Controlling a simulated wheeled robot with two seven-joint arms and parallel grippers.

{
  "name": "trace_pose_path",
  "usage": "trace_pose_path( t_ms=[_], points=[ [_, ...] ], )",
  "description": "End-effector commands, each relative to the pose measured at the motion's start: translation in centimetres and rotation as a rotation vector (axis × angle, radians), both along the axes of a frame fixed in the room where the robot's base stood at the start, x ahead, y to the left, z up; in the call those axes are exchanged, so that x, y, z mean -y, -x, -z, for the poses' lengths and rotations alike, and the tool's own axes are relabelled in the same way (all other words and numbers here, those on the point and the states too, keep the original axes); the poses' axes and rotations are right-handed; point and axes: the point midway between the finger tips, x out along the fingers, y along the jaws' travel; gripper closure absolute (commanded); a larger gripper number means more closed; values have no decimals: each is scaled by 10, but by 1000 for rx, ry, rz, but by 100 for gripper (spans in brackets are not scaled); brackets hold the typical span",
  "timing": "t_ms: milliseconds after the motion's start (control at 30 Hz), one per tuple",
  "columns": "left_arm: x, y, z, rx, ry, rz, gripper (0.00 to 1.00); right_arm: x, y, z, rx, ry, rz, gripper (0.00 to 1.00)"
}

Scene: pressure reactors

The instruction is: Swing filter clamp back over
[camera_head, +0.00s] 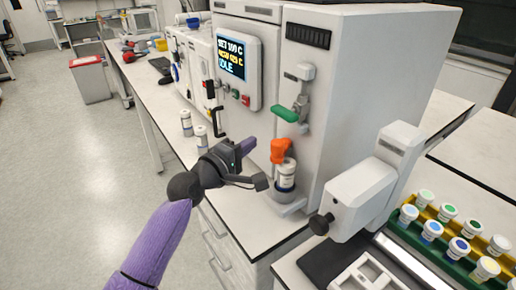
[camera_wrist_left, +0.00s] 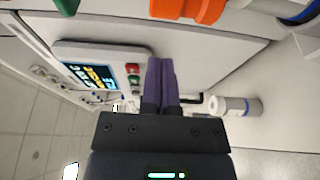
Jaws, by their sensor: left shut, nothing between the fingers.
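The orange clamp piece (camera_head: 281,150) sits at the top of a white cylinder with a dark band (camera_head: 286,175) on the front of the reactor cabinet. It also shows at the top edge of the wrist view (camera_wrist_left: 188,10), cut off by the frame. A green lever (camera_head: 286,114) is above it on the same front. My left gripper (camera_head: 247,146) is left of the orange clamp piece, close to the cabinet front and apart from the clamp. Its purple fingers (camera_wrist_left: 161,80) are together with nothing between them. My right gripper is not in view.
The screen panel (camera_head: 234,70) is above my left gripper. Two white bottles (camera_head: 193,129) stand on the bench to the left. A grey boxy device with a black knob (camera_head: 321,224) and a rack of several vials (camera_head: 449,230) are at the right.

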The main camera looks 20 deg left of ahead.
Motion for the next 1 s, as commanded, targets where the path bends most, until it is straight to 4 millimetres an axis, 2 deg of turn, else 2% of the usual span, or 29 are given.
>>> trace_pose_path(
  t_ms=[33,200,567,667,833,900,1000],
  points=[
    [8,1,-6,4,5,1,100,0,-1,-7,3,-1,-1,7],
    [23,3,-4,3,1,-2,100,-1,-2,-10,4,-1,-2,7],
    [25,3,-3,3,1,-4,100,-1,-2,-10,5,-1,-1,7],
    [27,4,-9,4,7,-30,100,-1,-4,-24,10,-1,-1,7],
    [38,9,-14,2,8,-130,100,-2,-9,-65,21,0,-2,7],
    [47,12,-12,1,5,-143,100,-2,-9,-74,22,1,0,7],
    [57,14,-7,2,2,-142,100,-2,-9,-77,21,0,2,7]
  ],
)
